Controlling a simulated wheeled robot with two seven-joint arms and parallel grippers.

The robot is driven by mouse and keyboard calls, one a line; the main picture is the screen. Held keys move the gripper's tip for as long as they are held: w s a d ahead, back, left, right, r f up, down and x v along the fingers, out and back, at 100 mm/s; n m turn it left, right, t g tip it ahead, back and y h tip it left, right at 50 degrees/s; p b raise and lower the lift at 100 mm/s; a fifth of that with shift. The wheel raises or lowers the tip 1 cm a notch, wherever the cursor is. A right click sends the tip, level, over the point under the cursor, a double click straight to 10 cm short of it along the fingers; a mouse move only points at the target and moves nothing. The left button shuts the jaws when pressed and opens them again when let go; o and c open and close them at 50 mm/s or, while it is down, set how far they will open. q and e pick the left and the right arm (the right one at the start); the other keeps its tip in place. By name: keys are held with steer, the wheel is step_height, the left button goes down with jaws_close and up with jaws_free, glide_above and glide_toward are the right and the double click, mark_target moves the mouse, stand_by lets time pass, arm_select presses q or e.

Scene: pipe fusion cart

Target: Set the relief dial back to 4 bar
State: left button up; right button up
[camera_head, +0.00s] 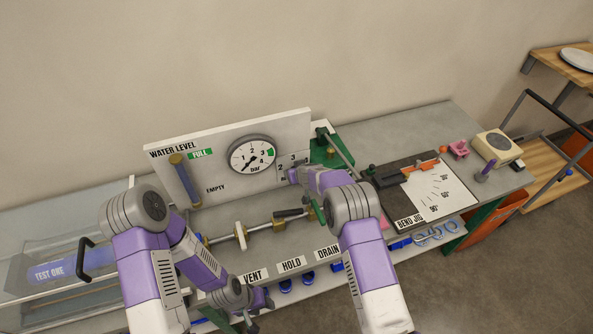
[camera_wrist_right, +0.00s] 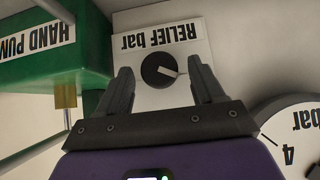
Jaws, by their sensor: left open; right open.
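The relief dial (camera_wrist_right: 158,70) is a round black knob with a pale pointer on a white plate marked "RELIEF bar". The right wrist view shows it upside down, with the pointer toward picture right. My right gripper (camera_wrist_right: 161,74) is open, its fingers on either side of the knob in the picture; contact cannot be told. No scale numbers show around the knob there. In the head view my right gripper (camera_head: 296,175) is at the panel's right end and hides the knob; a "2" and "3" show above it. My left gripper (camera_head: 262,303) is open and empty, low near the VENT label.
The pressure gauge (camera_head: 253,154) is left of the dial on the white panel (camera_head: 225,130). A valve handle (camera_head: 290,213) and pipe run below. The green hand pump (camera_wrist_right: 60,50) is close beside my right gripper. The bend jig (camera_head: 438,190) lies right.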

steer(key=shift+c, duration=0.3)
steer(key=c, duration=1)
steer(key=shift+d+y, duration=0.1)
steer(key=shift+y, duration=0.2)
steer(key=shift+w+d+f+m+g+y+b, duration=0.15)
steer(key=shift+m+y+b, duration=0.5)
steer(key=shift+b, duration=1)
steer(key=shift+s+d+r+m+g+y+b, duration=0.1)
steer(key=shift+m+g+y+b, duration=0.2)
steer(key=shift+y+b, duration=1)
steer(key=shift+w+d+f+m+g+y+b, duration=0.15)
steer(key=shift+m+y+b, duration=0.35)
steer(key=shift+b, duration=1.45)
steer(key=shift+r, duration=0.1)
steer(key=o, duration=1.1)
steer(key=shift+c, duration=0.2)
